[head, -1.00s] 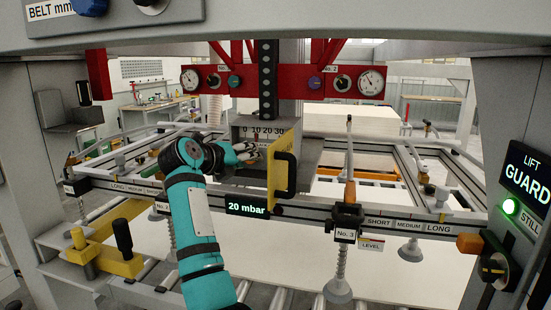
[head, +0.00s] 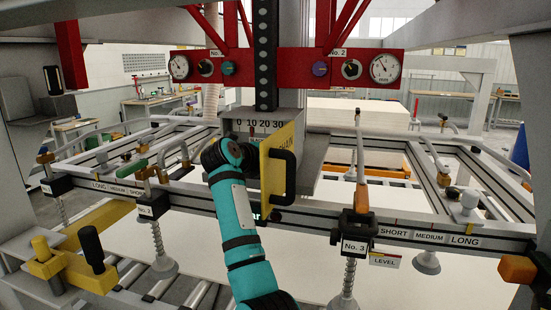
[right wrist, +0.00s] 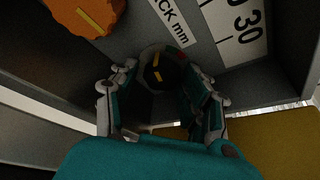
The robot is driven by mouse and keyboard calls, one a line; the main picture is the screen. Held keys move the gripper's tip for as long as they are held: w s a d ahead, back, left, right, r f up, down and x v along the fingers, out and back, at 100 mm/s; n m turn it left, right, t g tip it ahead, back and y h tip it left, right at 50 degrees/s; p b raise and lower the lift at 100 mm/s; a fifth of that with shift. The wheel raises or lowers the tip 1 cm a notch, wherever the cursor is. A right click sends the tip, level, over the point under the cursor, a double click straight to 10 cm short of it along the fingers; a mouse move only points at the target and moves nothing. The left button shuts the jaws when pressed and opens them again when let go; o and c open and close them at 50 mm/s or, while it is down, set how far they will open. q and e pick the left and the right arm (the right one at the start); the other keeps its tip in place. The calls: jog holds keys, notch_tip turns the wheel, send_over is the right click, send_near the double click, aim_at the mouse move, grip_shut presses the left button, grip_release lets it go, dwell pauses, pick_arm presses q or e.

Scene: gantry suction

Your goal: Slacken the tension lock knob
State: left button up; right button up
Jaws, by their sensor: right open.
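A dark round knob (right wrist: 157,66) with a yellow mark sits between the fingertips in the right wrist view. No tension lock label is readable on it. My right gripper (right wrist: 160,84) is open, with one finger on each side of this knob; whether they touch it I cannot tell. In the head view my right arm reaches up to the grey scale box (head: 262,127) at the centre, and its gripper is hidden behind my arm and the yellow plate (head: 278,172). My left gripper is not in view.
An orange knob (right wrist: 86,14) is at the upper left in the right wrist view. A black handle (head: 290,178) stands out from the yellow plate, close to my arm. A red gauge beam (head: 290,66) crosses above. The grey frame rail (head: 325,219) runs below.

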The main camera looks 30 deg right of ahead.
jog(key=shift+s+a+r, duration=0.15)
jog(key=shift+s+a, duration=0.05)
jog(key=shift+c, duration=0.4)
jog(key=c, duration=0.8)
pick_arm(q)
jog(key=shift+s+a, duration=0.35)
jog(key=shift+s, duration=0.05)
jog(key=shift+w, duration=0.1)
pick_arm(e)
jog(key=shift+n+h, duration=0.3)
jog(key=shift+n, duration=0.2)
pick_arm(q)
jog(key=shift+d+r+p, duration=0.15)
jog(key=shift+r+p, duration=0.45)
pick_arm(e)
jog(key=shift+w+n+g+h, duration=0.1)
jog(key=shift+n+g+h, duration=0.15)
jog(key=shift+n+h, duration=0.5)
jog(key=shift+n+g+h, duration=0.25)
jog(key=shift+n, duration=0.9)
